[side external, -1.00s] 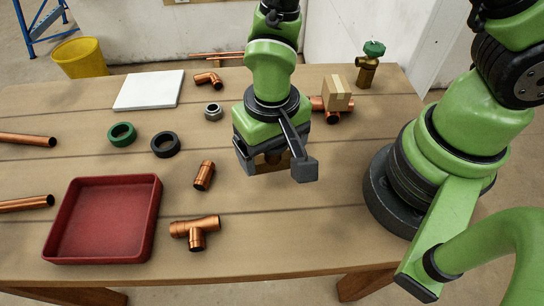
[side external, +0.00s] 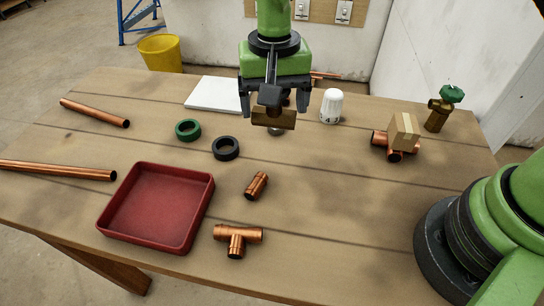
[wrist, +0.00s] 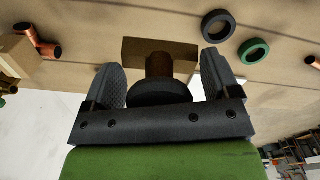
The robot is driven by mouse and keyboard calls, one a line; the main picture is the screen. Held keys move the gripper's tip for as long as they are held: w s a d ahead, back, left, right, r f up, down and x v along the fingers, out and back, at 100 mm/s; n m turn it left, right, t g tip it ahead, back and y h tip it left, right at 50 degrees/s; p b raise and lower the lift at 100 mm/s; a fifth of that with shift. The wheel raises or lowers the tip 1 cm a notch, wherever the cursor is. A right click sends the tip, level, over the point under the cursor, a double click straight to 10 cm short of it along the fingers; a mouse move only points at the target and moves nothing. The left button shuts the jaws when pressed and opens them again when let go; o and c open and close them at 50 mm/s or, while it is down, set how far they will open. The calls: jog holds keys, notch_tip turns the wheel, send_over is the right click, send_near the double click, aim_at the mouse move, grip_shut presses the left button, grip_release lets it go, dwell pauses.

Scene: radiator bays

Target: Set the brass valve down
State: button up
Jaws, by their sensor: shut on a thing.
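The brass valve (side external: 274,118) hangs from my gripper (side external: 274,104), which is shut on it. In the wrist view the fingers (wrist: 160,84) stand either side of its dark round top (wrist: 158,92); its brass stem (wrist: 158,65) and wide block-like body (wrist: 130,50) extend beyond them. A second brass valve with a green handwheel (side external: 439,112) stands at the back right.
A white knob (side external: 331,106) stands close right of my gripper, and a white plate (side external: 212,93) lies left behind it. Black (side external: 225,148) and green (side external: 188,130) rings lie left. A cardboard box (side external: 404,131) rests on a copper fitting. The red tray (side external: 110,215) is front left; the centre-right tabletop is clear.

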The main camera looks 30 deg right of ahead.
jog(key=shift+w, duration=0.45)
jog(key=shift+w+f, duration=0.1)
jog(key=shift+f, duration=0.3)
notch_tip(320, 180, down, 9)
jog(key=shift+f, duration=0.1)
jog(key=o, duration=1)
jog(key=shift+f, duration=0.1)
notch_tip(320, 180, up, 12)
jog(key=shift+r, duration=0.25)
jog(key=s+d+r+t+y, duration=0.1)
jog(key=s+d+r, duration=0.1)
jog(key=r, duration=0.3)
jog(key=s+d+r+t, duration=0.1)
jog(key=d+r, duration=0.2)
jog(key=r, duration=0.2)
jog(key=s+d+r+t, duration=0.2)
jog(key=s+d+r, duration=0.1)
jog(key=s, duration=0.6)
jog(key=s+d+r+n+t+y, duration=0.1)
jog(key=s+d+r+t, duration=0.2)
jog(key=s, duration=0.5)
jog(key=shift+s+d, duration=0.4)
jog(key=shift+d, duration=0.35)
